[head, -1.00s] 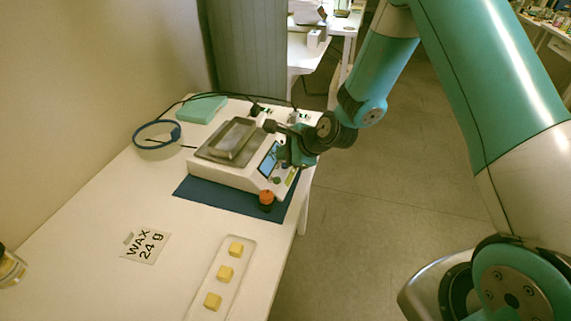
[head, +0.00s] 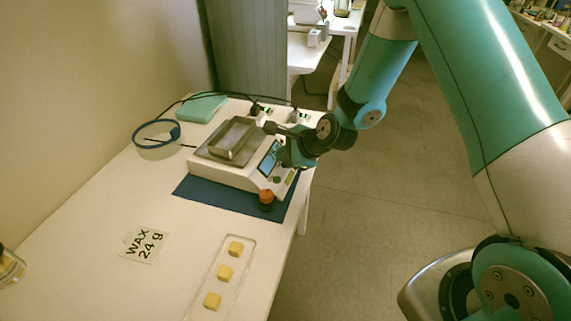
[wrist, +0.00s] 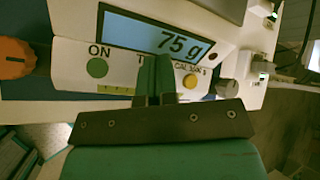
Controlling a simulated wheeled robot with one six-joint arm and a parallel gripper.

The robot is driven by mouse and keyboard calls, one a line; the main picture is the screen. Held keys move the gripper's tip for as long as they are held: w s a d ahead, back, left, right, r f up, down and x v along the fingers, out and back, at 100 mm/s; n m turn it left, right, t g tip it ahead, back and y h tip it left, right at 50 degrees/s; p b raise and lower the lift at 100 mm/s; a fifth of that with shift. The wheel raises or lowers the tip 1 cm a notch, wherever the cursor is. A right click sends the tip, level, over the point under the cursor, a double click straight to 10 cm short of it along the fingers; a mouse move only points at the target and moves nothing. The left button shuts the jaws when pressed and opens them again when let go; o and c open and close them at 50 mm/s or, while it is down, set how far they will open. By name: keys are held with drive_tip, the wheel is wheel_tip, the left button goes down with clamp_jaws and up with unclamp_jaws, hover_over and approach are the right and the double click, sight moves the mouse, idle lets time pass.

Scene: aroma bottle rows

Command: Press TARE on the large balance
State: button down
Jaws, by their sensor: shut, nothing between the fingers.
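The large balance (head: 225,172) stands on a blue mat on the white table, with a metal tray (head: 236,142) on its pan. In the wrist view its display (wrist: 150,38) reads 75 g. Below the display are a green ON button (wrist: 97,68) and a yellow CAL button (wrist: 190,81). My gripper (wrist: 155,62) is shut and empty, its fingertips over the panel between these two buttons. The fingers hide the TARE button and most of its label; only a "T" shows. I cannot tell whether they touch it. In the head view my gripper (head: 290,155) is at the balance's front panel.
An orange-topped knob (head: 266,197) stands at the mat's front corner. A clear tray with yellow wax cubes (head: 226,272) and a "WAX 24 g" card (head: 145,245) lie nearer. The table's middle left is clear.

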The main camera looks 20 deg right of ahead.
drive_tip(key=shift+f, duration=0.4)
idle(0.6)
idle(0.3)
drive_tip(key=shift+r+p, duration=0.6)
drive_tip(key=shift+r, duration=0.2)
wheel_tip(320, 180, up, 5)
drive_tip(key=p, duration=0.4)
drive_tip(key=shift+p, duration=0.3)
idle(0.4)
